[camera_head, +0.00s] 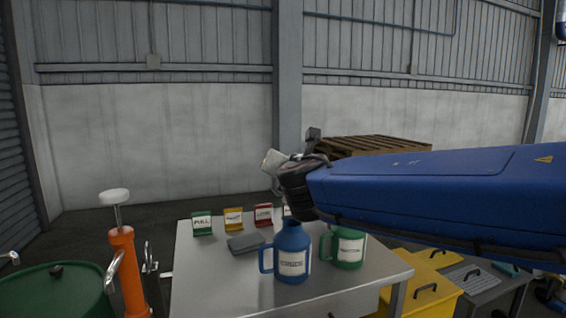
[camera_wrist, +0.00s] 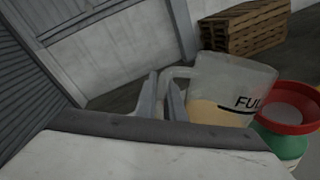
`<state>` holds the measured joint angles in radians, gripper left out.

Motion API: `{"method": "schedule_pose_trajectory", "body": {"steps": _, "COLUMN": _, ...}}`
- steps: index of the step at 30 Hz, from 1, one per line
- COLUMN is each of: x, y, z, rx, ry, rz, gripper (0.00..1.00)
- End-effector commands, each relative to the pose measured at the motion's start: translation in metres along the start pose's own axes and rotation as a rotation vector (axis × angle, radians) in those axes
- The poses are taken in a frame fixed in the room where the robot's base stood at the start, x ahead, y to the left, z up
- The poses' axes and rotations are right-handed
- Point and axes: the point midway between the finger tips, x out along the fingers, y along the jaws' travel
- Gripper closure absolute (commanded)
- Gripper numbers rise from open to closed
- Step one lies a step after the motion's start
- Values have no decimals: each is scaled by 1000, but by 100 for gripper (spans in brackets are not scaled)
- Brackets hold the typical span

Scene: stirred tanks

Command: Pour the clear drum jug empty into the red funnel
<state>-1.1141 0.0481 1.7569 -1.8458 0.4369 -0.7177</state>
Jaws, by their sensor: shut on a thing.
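A clear jug (camera_wrist: 222,80) with a dark label reading "FUL…" shows in the wrist view, with a pale yellowish fill in its lower part. My gripper (camera_wrist: 162,85) is shut on the jug's handle, at its left side. The jug looks close to upright in the picture. The red funnel (camera_wrist: 307,124) is just right of the jug, on top of a green container (camera_wrist: 282,146) and cut by the picture's edge.
The metal table (camera_head: 210,290) holds a blue jug (camera_head: 292,262), a green jug (camera_head: 350,250), a grey flat block (camera_head: 245,243) and several small labelled packs. An orange pump (camera_head: 126,270) and green drum (camera_head: 50,298) stand left. Yellow bins (camera_head: 432,290) stand right, wooden pallets (camera_head: 385,145) behind.

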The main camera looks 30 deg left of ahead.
Motion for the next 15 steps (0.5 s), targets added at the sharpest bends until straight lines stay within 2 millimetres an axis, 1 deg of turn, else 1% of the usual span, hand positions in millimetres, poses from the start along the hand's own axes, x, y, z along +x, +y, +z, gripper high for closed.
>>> {"method": "schedule_pose_trajectory", "body": {"steps": 1, "x": 0, "y": -1, "z": 3, "rx": 15, "ry": 1, "rz": 0, "gripper": 100}}
{"method": "schedule_pose_trajectory", "body": {"steps": 15, "x": 2, "y": -12, "z": 13, "rx": 170, "ry": 32, "rz": 0, "gripper": 100}}
